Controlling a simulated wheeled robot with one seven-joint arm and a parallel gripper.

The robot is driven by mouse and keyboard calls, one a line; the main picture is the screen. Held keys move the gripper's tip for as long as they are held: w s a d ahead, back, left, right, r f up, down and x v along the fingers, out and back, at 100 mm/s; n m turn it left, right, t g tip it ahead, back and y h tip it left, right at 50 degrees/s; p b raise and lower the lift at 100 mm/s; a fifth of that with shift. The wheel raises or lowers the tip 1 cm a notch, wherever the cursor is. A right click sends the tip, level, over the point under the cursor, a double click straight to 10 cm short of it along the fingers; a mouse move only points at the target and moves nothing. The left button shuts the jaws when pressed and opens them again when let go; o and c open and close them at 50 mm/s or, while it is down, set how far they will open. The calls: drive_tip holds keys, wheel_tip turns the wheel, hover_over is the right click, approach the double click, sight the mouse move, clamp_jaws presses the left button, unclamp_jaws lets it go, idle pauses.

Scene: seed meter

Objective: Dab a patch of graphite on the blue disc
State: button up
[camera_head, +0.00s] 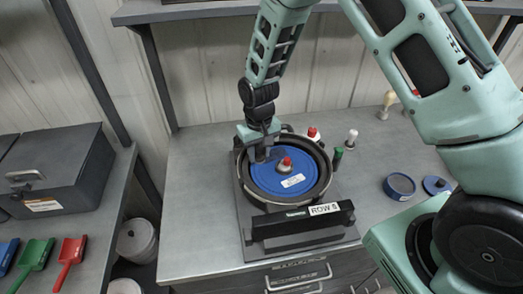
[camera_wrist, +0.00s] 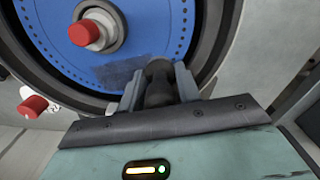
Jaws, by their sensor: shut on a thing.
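The blue disc (camera_head: 260,181) lies inside a dark round housing on the bench, with a red-capped hub at its middle. It fills the upper part of the wrist view (camera_wrist: 140,47). My gripper (camera_head: 264,153) is over the disc's far left part. It is shut on a dark, round-ended dabber (camera_wrist: 159,88), held between both fingers. A grey smudged patch (camera_wrist: 117,73) shows on the disc beside the dabber. The dabber's working end is hidden, so I cannot tell whether it touches the disc.
A black bar labelled ROW 5 (camera_head: 290,224) crosses in front of the housing. Small red, white and green-topped items stand behind and right of it. A round blue-and-dark tin (camera_head: 399,186) and a blue lid (camera_head: 436,186) sit at right. The bench's left part is clear.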

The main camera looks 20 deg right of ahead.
drive_tip(key=shift+r+p, duration=2.1)
drive_tip(key=shift+r, duration=0.95)
drive_tip(key=shift+r+p, duration=1.1)
drive_tip(key=shift+r, duration=0.45)
drive_tip(key=shift+s+f, duration=0.1)
